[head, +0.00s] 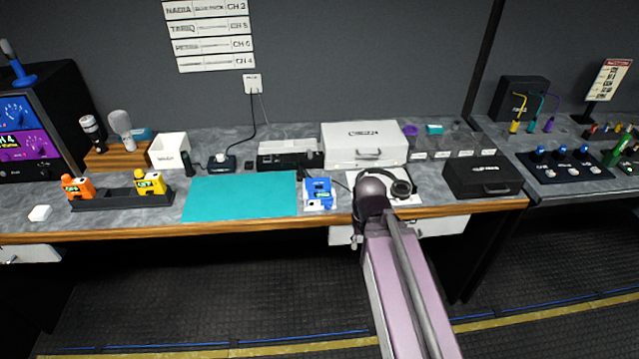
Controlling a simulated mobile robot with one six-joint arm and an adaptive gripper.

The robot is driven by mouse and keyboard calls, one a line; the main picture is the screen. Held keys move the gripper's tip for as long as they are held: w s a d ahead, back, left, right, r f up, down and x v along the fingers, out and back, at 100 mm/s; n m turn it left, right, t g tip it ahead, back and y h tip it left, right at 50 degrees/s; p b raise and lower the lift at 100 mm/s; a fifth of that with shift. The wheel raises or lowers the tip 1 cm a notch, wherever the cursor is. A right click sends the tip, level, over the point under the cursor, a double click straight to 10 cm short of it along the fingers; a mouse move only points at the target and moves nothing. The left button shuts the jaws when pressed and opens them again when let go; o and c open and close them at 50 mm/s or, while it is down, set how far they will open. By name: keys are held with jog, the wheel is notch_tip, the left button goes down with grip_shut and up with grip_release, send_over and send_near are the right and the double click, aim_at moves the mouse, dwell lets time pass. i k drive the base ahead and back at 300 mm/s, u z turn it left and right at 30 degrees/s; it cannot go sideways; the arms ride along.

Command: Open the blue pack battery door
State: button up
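The blue pack (318,187) sits near the front edge of the counter, right of the teal mat and left of the headphones. It is small and blue with lighter markings, on a pale base. A blue part sticks out low at its front. It is too small to tell whether its battery door is open or shut. My arm rises from the bottom of the head view and its rounded joint ends just right of the pack. I cannot make out my gripper's fingers; they are out of sight or hidden behind my arm.
A teal mat (240,196) lies left of the pack. Headphones (402,188) lie to its right. A white case (364,146) stands behind, and a black case (482,178) stands farther right. Orange (78,188) and yellow (150,184) packs stand in a dark holder (112,200) at left.

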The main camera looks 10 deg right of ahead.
aim_at(320, 184)
jog(key=z, duration=0.45)
jog(key=k, duration=1.35)
jog(key=z, duration=0.8)
jog(key=i, duration=1.15)
jog(key=u, duration=0.5)
jog(key=i, duration=0.45)
jog(key=u, duration=0.3)
